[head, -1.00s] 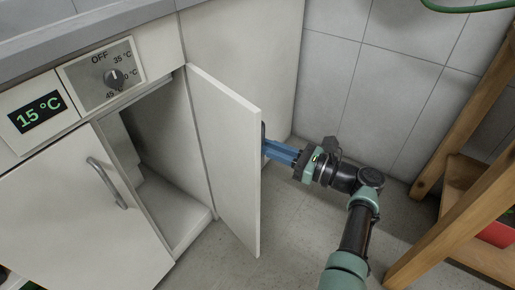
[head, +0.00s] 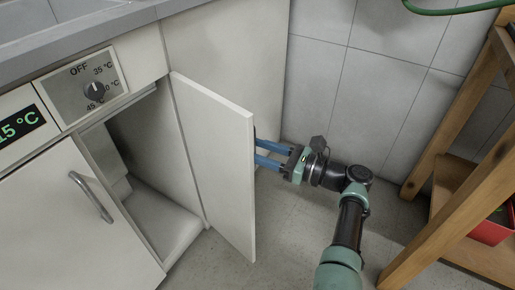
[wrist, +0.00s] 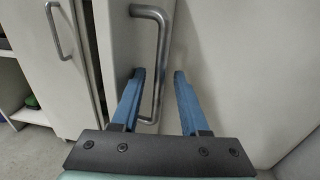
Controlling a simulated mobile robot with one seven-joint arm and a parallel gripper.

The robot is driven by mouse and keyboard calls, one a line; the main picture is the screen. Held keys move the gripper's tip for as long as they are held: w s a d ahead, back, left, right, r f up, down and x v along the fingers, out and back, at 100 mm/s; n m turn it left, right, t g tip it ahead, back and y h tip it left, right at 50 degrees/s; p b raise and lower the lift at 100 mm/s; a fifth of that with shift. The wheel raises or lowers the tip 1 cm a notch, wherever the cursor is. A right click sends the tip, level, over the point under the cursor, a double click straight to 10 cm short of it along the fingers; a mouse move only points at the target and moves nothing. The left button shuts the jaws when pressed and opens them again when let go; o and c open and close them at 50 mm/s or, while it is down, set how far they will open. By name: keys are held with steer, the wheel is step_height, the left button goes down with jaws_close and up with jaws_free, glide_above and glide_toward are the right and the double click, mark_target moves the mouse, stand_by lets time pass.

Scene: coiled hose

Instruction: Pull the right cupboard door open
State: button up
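The right cupboard door (head: 215,160) is a white panel standing swung well out from the cupboard, with the interior (head: 155,170) showing. Its metal bar handle (wrist: 161,65) is on the outer face; the door hides most of it in the head view. My gripper (head: 256,151) is on the outer side of the door. Its two blue fingers are spread apart. In the wrist view the handle's bar lies between the open fingertips (wrist: 160,74), with a gap to the right finger; contact with the left finger is unclear.
The left cupboard door (head: 75,220) is shut, with its own bar handle (head: 92,197). A knob panel (head: 82,88) is above the opening. A wooden shelf (head: 455,200) stands to the right of my arm, near it. Bare floor lies below the open door.

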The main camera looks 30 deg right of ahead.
steer(key=shift+d, duration=0.1)
steer(key=p+v, duration=0.3)
steer(key=v, duration=1)
